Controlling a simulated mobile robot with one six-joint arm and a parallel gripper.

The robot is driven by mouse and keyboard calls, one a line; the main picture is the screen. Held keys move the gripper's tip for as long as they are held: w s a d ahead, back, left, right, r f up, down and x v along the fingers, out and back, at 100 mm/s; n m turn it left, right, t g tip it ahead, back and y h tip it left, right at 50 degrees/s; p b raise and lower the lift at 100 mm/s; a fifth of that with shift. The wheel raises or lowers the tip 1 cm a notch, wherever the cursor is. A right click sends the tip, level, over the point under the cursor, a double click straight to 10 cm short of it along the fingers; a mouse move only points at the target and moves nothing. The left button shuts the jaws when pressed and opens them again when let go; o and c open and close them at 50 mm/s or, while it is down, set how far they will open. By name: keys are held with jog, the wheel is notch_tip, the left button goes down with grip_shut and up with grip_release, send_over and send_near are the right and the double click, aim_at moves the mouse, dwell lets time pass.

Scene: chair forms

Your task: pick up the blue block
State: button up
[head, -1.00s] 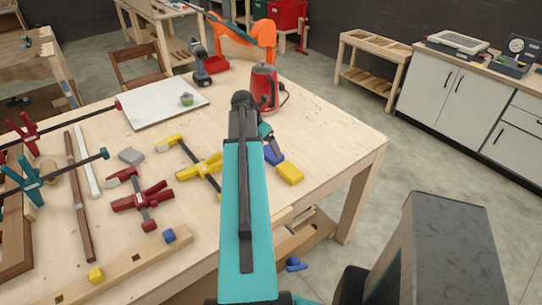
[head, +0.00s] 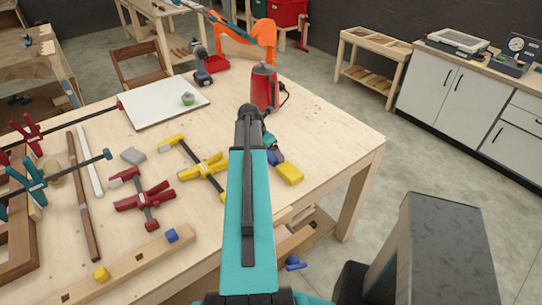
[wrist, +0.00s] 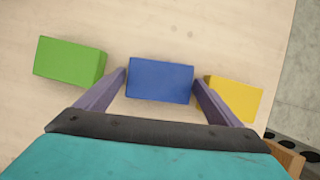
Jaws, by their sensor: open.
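The blue block (wrist: 160,79) lies on the pale wooden table, in the middle of the wrist view. A green block (wrist: 70,61) lies to its left and a yellow block (wrist: 234,97) to its right. My gripper (wrist: 160,76) is open, with one purple finger beside each short end of the blue block. Whether the fingers are down at block height is hard to tell. In the head view my arm hides the green block and my fingers; only part of the blue block (head: 276,157) shows, beside the yellow block (head: 290,173).
A yellow clamp (head: 207,167) and a red clamp (head: 143,200) lie left of my arm. The table's right part is clear.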

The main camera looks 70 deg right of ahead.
aim_at(270, 154)
dwell(0.3)
jog(key=c, duration=1)
jog(key=shift+o, duration=0.2)
jog(key=shift+r, duration=0.2)
jog(key=shift+r+b, duration=0.9)
jog(key=shift+r, duration=0.35)
jog(key=shift+a+r, duration=0.1)
jog(key=shift+r, duration=0.2)
jog(key=s+a+b, duration=0.1)
jog(key=a, duration=0.2)
jog(key=s+a+b, duration=0.1)
jog(key=s+a, duration=0.1)
jog(key=a, duration=0.1)
jog(key=s+a+r+b, duration=0.1)
jog(key=a, duration=0.2)
jog(key=shift+s+a, duration=0.1)
jog(key=shift+s, duration=0.25)
jog(key=shift+s+a+f+b, duration=0.1)
jog(key=shift+f+b, duration=0.05)
jog(key=shift+b, duration=1.05)
jog(key=b, duration=0.4)
jog(key=shift+s+a, duration=0.15)
jog(key=shift+a, duration=0.15)
jog(key=b, duration=0.3)
jog(key=shift+s+a+b, duration=0.2)
jog(key=shift+a+b, duration=0.1)
jog(key=shift+a, duration=0.1)
